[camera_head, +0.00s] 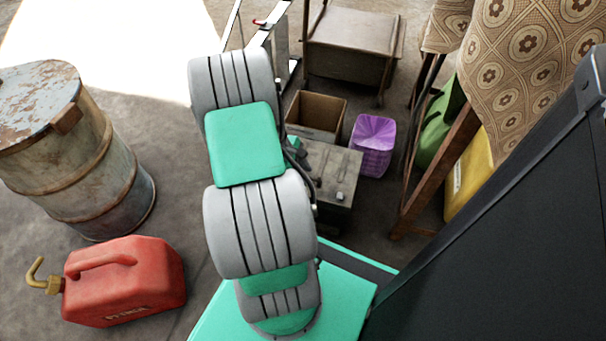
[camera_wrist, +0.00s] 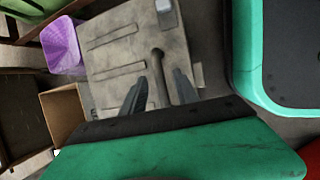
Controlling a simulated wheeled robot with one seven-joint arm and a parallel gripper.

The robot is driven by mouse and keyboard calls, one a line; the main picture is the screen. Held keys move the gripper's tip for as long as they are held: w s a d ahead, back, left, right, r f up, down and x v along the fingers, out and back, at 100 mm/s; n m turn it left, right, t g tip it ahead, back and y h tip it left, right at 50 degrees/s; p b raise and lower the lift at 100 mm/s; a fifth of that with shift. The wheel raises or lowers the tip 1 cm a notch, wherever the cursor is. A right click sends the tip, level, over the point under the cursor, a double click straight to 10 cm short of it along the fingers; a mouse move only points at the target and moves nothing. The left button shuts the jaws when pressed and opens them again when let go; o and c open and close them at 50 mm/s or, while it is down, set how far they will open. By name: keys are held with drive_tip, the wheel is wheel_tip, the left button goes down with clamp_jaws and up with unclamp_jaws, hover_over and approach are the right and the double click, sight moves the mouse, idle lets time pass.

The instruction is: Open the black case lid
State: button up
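A dusty grey-brown case (camera_head: 335,168), the likeliest match for the black case, stands on the floor beyond my arm in the head view. A small pale latch-like piece shows on it. In the wrist view the case top (camera_wrist: 115,60) fills the upper middle, with long grooves and a pale metal block (camera_wrist: 168,15) at its far edge. My gripper (camera_wrist: 160,90) is open, its two dark fingers pointing at the case. A dark rounded bar (camera_wrist: 158,65) shows between the fingers; I cannot tell whether they touch it. In the head view my arm hides most of the gripper.
An open cardboard box (camera_head: 316,115) and a purple basket (camera_head: 374,142) stand close behind the case. A red fuel can (camera_head: 125,282) and rusty barrel (camera_head: 75,150) are at left. A large black panel (camera_head: 510,210) fills the right; a cloth-draped table (camera_head: 530,70) stands behind it.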

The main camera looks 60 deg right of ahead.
drive_tip(key=shift+c, duration=0.3)
clamp_jaws()
idle(1.1)
